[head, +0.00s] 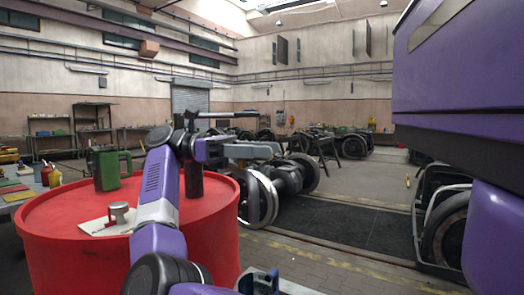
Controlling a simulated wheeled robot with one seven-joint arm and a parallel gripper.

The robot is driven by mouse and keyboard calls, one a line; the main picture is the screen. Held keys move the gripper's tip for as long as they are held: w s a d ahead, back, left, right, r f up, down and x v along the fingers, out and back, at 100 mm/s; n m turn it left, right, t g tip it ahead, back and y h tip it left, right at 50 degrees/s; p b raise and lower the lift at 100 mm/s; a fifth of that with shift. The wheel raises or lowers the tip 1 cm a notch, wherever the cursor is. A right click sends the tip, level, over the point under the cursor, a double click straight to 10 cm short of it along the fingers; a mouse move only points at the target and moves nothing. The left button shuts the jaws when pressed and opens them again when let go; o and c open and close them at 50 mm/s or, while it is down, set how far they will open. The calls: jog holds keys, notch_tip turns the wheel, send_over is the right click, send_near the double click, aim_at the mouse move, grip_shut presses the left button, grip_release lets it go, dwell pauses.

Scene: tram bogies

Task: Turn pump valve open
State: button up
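A dark upright cylinder (194,182) stands on the red drum (62,225), partly behind my purple arm. A dark horizontal lever (222,115) shows above it. It looks like part of a pump, but I cannot make out a separate valve or its setting. My arm rises in front of the drum and bends right near the cylinder. The grey end that appears to be my gripper (262,150) points right, below the lever. Its fingers are too small and edge-on to tell whether they are open. I cannot tell whether it touches the pump.
A green can (106,170) and a metal cup (119,212) on a pale board (97,225) sit on the drum. A wheelset (262,198) stands right of it. A purple body (460,75) overhangs at right. Floor between is largely clear.

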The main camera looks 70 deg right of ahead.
notch_tip(320, 180, up, 20)
jog(key=p, duration=0.6)
jog(key=shift+s, duration=0.1)
dwell(0.5)
